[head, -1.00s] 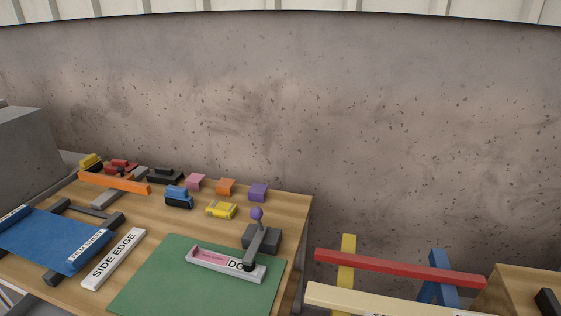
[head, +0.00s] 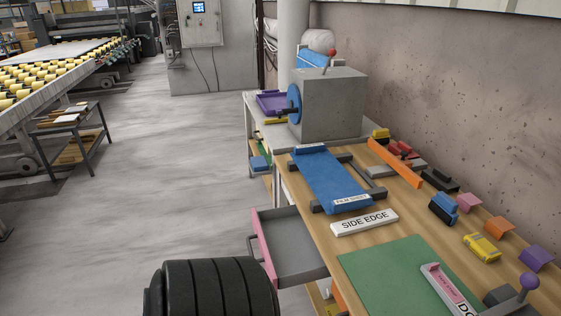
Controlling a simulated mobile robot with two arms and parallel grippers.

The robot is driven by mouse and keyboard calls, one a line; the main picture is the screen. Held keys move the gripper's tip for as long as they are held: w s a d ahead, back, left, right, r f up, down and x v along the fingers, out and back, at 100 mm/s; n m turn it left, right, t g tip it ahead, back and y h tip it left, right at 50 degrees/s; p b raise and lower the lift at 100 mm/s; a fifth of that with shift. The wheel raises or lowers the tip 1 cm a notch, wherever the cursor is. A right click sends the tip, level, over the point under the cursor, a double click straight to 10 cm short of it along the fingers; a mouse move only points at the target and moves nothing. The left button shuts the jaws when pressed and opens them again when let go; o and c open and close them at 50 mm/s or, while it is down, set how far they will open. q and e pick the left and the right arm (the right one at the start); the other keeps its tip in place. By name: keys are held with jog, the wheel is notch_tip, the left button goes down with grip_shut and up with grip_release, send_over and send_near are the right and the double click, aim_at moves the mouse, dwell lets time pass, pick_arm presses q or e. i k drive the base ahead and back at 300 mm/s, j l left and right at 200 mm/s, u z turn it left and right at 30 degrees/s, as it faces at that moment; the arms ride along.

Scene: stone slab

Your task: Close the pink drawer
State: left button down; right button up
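The pink drawer (head: 290,247) is pulled open from the left side of the wooden workbench (head: 385,228). Its pink front (head: 263,248) faces left, and its grey inside looks empty in the part I see. A black ribbed cylindrical part (head: 212,290) stands at the bottom of the head view, just left of the drawer front; it may be part of my own arm. I cannot tell whether it touches the drawer. Neither of my grippers shows in the head view.
On the bench lie a blue film sheet (head: 328,180), a SIDE EDGE block (head: 364,222), a green mat (head: 395,280) and several small coloured pieces. A grey box (head: 335,105) stands behind. The floor (head: 150,200) left of the bench is open. A roller conveyor (head: 55,70) is far left.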

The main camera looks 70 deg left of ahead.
aim_at(290, 257)
jog(key=j+u, duration=0.2)
jog(key=u, duration=2.15)
